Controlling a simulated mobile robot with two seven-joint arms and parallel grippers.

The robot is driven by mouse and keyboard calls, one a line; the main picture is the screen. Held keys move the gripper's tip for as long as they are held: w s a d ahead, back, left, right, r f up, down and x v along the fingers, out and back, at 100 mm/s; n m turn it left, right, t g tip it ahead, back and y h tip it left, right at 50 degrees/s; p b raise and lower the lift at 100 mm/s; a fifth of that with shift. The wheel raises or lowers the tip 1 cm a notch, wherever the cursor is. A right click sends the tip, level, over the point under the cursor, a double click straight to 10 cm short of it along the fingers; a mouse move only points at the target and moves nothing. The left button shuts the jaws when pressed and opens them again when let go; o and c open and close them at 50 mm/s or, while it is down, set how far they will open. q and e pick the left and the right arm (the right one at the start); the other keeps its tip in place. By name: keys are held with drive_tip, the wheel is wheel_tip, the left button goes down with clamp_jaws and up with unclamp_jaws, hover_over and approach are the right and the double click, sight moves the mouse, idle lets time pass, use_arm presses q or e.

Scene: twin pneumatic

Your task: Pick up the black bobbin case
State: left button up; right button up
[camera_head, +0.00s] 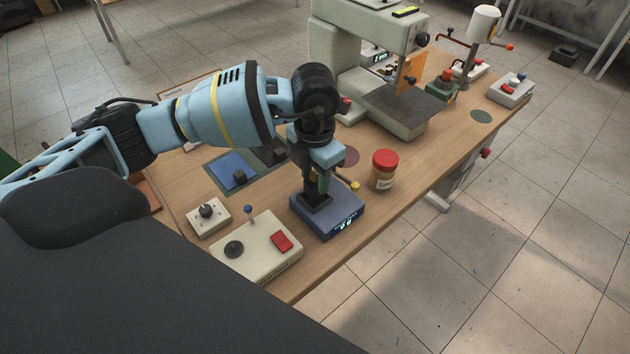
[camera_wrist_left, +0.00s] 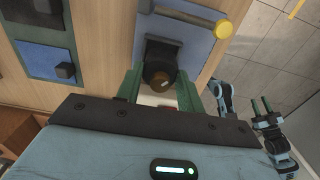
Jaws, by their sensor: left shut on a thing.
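My left gripper (camera_head: 317,187) points down over the blue scale (camera_head: 346,220) with the lit display. In the left wrist view its green fingers (camera_wrist_left: 160,92) are closed on a dark piece with a brownish round top, which I take to be the black bobbin case (camera_wrist_left: 159,74). The piece is at a black block (camera_head: 313,202) on the scale; I cannot tell whether it is lifted clear. The fingers hide part of it. My right gripper (camera_wrist_left: 262,105) shows small at the right of the left wrist view, empty, its two fingers apart.
A red-lidded jar (camera_head: 384,172) stands right of the scale. A control box with a red button (camera_head: 257,250) and a knob box (camera_head: 208,216) are at the front left. A blue mat (camera_head: 229,166) bears a dark cube (camera_head: 239,177). A pale machine (camera_head: 400,113) stands behind.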

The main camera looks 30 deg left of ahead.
use_arm(q)
drive_tip(key=s+d+r, duration=0.2)
drive_tip(key=s+d, duration=0.7)
drive_tip(key=s, duration=0.4)
drive_tip(key=shift+s, duration=0.2)
drive_tip(key=shift+r, duration=0.1)
